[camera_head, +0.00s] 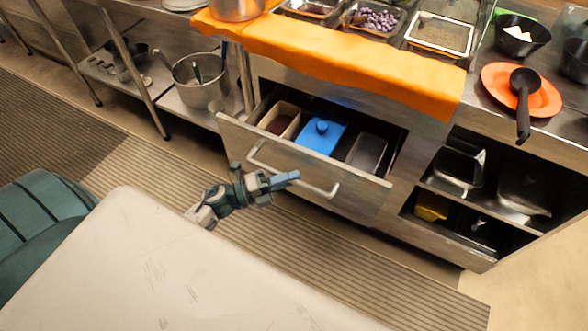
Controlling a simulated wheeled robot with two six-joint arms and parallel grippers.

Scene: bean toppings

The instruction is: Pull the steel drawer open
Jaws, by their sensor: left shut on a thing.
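The steel drawer (225,125) stands pulled out of the counter below the orange cloth. Its front carries a long bar handle (325,192). Inside the drawer are a tan container (291,109) with dark contents, a blue lidded container (332,138) and a grey metal container (366,153). My right gripper is out of view.
An orange cloth (330,55) hangs over the counter edge above the drawer. Open shelves with metal pans (459,165) are to the right. A steel pot (199,82) stands on a low shelf to the left. Ribbed mat (340,270) covers the floor before the drawer.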

